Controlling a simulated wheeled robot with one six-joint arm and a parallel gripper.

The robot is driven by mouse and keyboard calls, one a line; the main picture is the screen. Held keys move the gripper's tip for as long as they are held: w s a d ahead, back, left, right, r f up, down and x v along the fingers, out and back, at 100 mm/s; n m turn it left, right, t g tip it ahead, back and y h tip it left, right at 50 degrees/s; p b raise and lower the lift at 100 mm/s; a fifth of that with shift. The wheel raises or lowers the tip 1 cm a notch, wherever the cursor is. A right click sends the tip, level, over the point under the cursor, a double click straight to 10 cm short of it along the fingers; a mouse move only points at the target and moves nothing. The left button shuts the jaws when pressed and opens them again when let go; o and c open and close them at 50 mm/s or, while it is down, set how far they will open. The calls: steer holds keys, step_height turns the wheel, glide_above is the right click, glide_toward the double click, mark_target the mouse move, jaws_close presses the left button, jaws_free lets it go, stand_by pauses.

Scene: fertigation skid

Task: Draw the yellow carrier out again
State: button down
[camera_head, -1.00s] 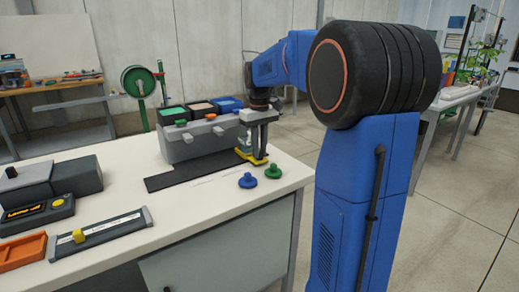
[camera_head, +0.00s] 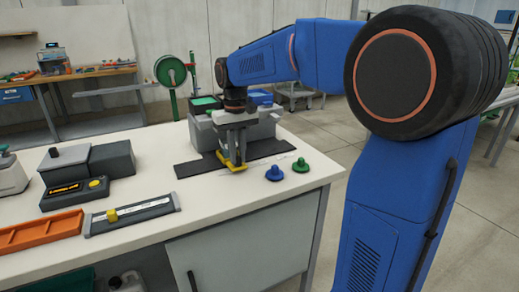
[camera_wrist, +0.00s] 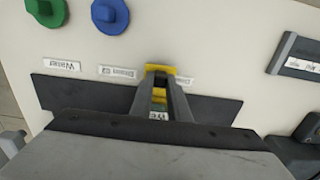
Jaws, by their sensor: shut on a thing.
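The yellow carrier (camera_head: 233,167) is low at the front of the grey block (camera_head: 266,127), over the dark mat (camera_head: 198,166). My gripper (camera_head: 237,158) points down and is shut on it. In the wrist view the carrier's yellow end (camera_wrist: 160,69) shows at the tips of my gripper (camera_wrist: 160,90), with more yellow between the fingers. It lies just beyond the mat's outer edge, near the small labels. My gripper and wrist hide part of the block front, so I cannot tell whether any carrier part is inside it.
A blue knob (camera_head: 274,172) and a green knob (camera_head: 301,165) stand on the bench right of the carrier. Bare white benchtop lies between.

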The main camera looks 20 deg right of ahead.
steer(key=a, duration=1.4)
steer(key=shift+s+a, duration=0.15)
steer(key=shift+s, duration=0.1)
steer(key=c, duration=1.7)
jaws_free()
steer(key=shift+a, duration=0.2)
steer(key=shift+d+r, duration=0.1)
steer(key=shift+r, duration=0.05)
step_height(320, 180, up, 17)
steer(key=shift+r, duration=0.1)
